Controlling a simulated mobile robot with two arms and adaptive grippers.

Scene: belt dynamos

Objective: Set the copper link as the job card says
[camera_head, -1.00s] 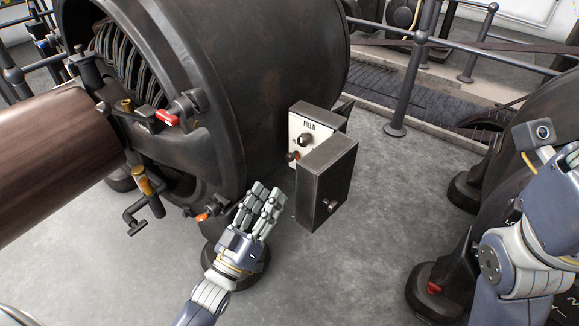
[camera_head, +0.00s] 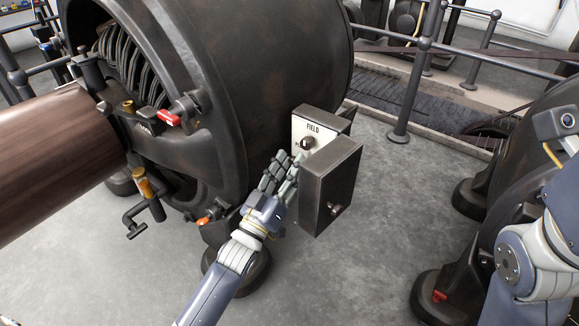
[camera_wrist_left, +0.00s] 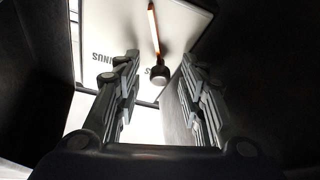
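The white-faced FIELD box (camera_head: 306,130) with a black knob is fixed beside the large dark dynamo; its dark door (camera_head: 330,185) stands open. My left gripper (camera_head: 287,165) has its fingers at the lower part of the face, beside the door, and they hide that part in the head view. In the left wrist view it (camera_wrist_left: 160,65) is open, with a gap between the fingers. A narrow copper link (camera_wrist_left: 153,28) with a dark knob (camera_wrist_left: 160,73) shows ahead, between the fingertips, on a white plate reading "MINUS" upside down. I cannot tell whether the fingers touch it. No job card is legible.
The dynamo (camera_head: 260,70) fills the left and centre, with a red-handled fitting (camera_head: 169,117) and a brown pulley (camera_head: 55,150). Another dark machine (camera_head: 520,160) stands at the right, partly behind my right arm. Grey floor is clear between them. Railings (camera_head: 408,100) guard a pit behind.

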